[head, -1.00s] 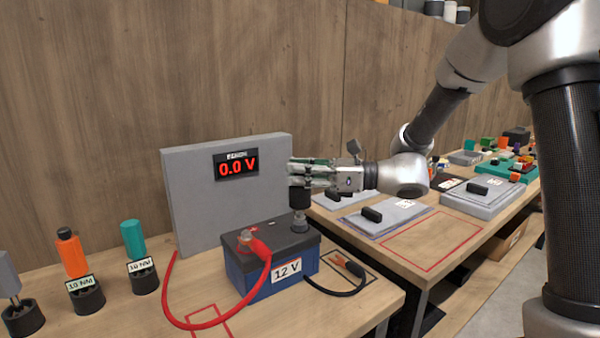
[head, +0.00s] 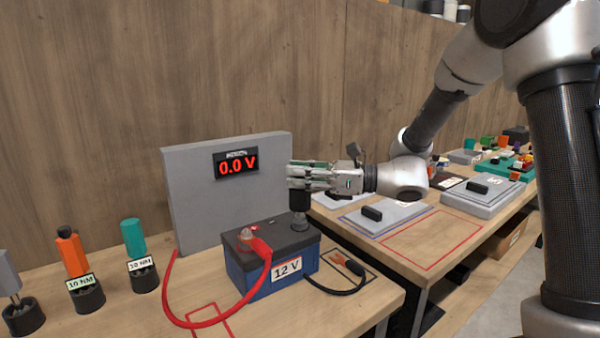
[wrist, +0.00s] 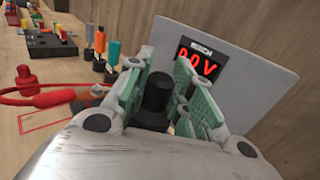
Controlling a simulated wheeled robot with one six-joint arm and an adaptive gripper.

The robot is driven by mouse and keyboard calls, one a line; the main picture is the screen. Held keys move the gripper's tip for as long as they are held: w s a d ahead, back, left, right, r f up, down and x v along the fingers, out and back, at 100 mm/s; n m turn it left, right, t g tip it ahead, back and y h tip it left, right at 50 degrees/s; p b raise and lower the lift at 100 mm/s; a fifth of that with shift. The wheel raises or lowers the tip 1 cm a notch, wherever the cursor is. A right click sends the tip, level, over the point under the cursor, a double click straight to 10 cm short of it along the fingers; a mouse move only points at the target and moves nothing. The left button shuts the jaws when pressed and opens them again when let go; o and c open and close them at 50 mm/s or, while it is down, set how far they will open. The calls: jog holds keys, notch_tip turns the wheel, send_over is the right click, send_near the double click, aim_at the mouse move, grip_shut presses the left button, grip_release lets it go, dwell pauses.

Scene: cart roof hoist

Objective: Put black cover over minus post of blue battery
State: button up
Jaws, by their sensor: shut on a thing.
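The blue battery (head: 262,277) with a dark top and a "12 V" label stands on the near bench. My gripper (head: 299,182) is above the right part of its top. It is shut on the black cover (head: 298,199), which hangs upright below the fingers. In the wrist view the cover (wrist: 157,93) shows as a black cylinder between the green finger pads. The grey minus post (head: 299,224) is right below the cover; I cannot tell whether they touch. The red cable's end (head: 258,246) is at the other post.
A grey panel (head: 195,200) reading 0.0 V stands close behind the battery. A black cable (head: 340,292) with a copper-coloured end lies right of the battery in a black outline. Orange (head: 70,253) and teal (head: 133,238) tools stand in holders at the left.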

aim_at(312, 195)
jog(key=shift+f, duration=2.4)
jog(key=o, duration=1)
jog(key=d, duration=0.4)
jog(key=s+d, duration=0.1)
jog(key=d, duration=0.3)
jog(key=s+d, duration=0.1)
jog(key=d, duration=0.3)
jog(key=shift+s, duration=0.15)
jog(key=shift+f, duration=0.1)
